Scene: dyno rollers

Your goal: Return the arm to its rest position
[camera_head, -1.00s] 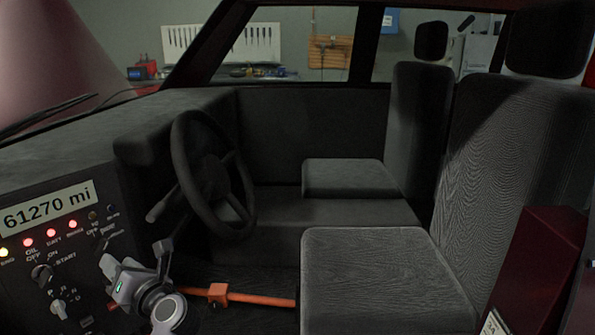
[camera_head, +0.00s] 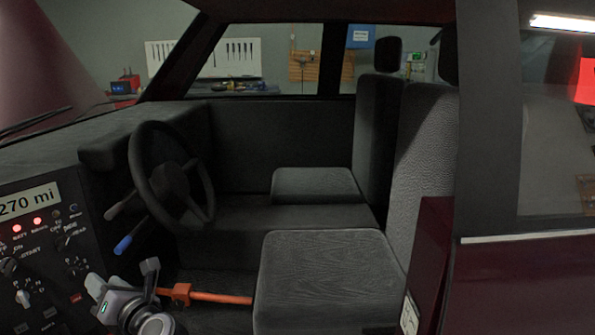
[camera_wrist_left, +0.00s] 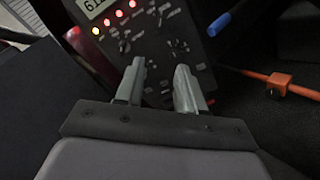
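My left gripper (camera_head: 94,296) is low in the head view, in front of the control panel (camera_head: 38,240) with its mileage display, red lamps and knobs. In the left wrist view, its two grey fingers (camera_wrist_left: 158,84) stand apart with nothing held between them. The panel lies beyond the fingertips there. It cannot be told how far the fingertips are from the panel. My right gripper is in neither view.
A steering wheel (camera_head: 170,178) and a blue-tipped lever (camera_head: 124,244) are above the gripper. An orange bar (camera_head: 220,298) runs right toward the front seat (camera_head: 325,275). A dark red door (camera_head: 525,280) stands at the right.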

